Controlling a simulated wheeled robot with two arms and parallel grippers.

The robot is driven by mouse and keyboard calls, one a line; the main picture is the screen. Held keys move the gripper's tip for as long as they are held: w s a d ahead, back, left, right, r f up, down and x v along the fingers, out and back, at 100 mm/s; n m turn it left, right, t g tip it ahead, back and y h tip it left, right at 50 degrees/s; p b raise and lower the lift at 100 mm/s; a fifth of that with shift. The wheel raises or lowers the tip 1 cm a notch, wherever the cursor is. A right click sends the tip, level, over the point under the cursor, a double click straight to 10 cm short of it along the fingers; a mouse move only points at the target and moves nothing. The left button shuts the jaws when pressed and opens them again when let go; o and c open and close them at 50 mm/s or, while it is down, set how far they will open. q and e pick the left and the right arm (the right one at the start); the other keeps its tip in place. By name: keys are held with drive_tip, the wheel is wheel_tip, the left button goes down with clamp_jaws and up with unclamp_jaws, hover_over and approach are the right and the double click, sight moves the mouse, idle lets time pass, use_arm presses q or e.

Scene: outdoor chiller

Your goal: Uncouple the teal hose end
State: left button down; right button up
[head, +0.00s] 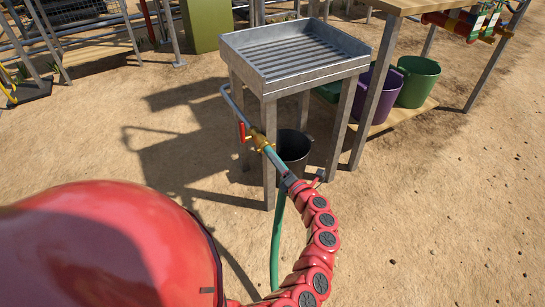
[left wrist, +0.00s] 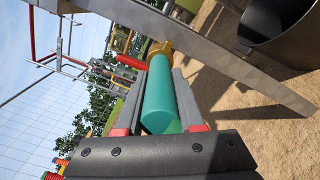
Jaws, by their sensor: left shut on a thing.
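The teal hose end (left wrist: 160,92) is a thick cylinder lying between the two grey fingers of my left gripper (left wrist: 160,112) in the left wrist view. My left gripper (head: 276,162) is shut on it in the head view, with only a little teal showing there. Beyond the fingers, the hose end meets a yellow coupling (head: 262,141), also in the left wrist view (left wrist: 160,48), with no clear gap. A tap with a red lever (head: 242,132) sits at the pipe end. A green hose (head: 277,245) hangs below the gripper. My right gripper is not in view.
A grey metal basin (head: 295,75) on legs stands just behind the tap. A black bucket (head: 293,150) stands under it. A purple bucket (head: 375,93) and a green bucket (head: 417,82) sit on a low wooden shelf at right. The sandy ground at right is open.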

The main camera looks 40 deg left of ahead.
use_arm(q)
drive_tip(key=shift+d+f, duration=0.1)
drive_tip(key=shift+s+d, duration=0.1)
drive_tip(key=shift+s+d, duration=0.1)
drive_tip(key=shift+d, duration=0.2)
drive_tip(key=shift+d, duration=0.1)
drive_tip(key=shift+v, duration=2.6)
drive_tip(key=c, duration=1.2)
unclamp_jaws()
clamp_jaws()
